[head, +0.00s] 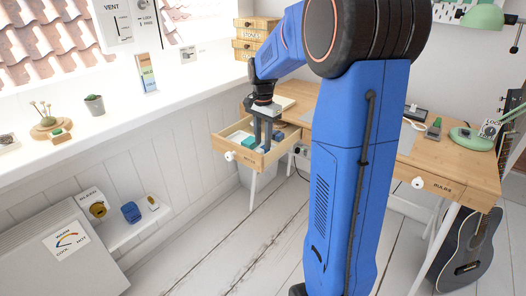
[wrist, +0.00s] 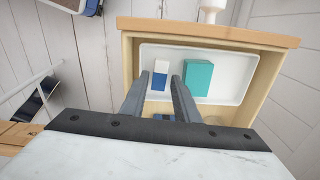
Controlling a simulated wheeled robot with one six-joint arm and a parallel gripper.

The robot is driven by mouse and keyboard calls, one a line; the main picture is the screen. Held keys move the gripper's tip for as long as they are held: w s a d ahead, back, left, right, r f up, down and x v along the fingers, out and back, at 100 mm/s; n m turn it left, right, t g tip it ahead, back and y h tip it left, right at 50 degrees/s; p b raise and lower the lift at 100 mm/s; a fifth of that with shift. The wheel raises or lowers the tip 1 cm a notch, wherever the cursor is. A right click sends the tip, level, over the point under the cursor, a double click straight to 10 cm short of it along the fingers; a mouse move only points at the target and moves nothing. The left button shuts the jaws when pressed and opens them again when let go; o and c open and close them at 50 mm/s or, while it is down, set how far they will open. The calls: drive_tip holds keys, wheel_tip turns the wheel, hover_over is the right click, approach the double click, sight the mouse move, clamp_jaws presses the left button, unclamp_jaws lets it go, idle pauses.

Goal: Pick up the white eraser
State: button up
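The white eraser (wrist: 161,68), with a blue sleeve on its lower part, lies in a white tray (wrist: 224,60) inside the open wooden drawer (wrist: 210,30). A teal block (wrist: 198,78) lies in the same tray just right of it. My gripper (wrist: 160,78) is open, its two fingers pointing down into the drawer. In the wrist view the eraser shows between the fingertips, with a small gap on each side. In the head view my gripper (head: 264,140) is over the open drawer (head: 240,154); I cannot make out the eraser there.
The drawer has raised walls and a white front knob (head: 229,156). Another drawer (head: 436,184) at the right is shut. A white sill (head: 110,115) with small pots runs along the left. A guitar (head: 466,250) leans at the far right. The floor before the drawer is clear.

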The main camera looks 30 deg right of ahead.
drive_tip(key=shift+f, duration=1.15)
clamp_jaws()
drive_tip(key=shift+r, duration=0.15)
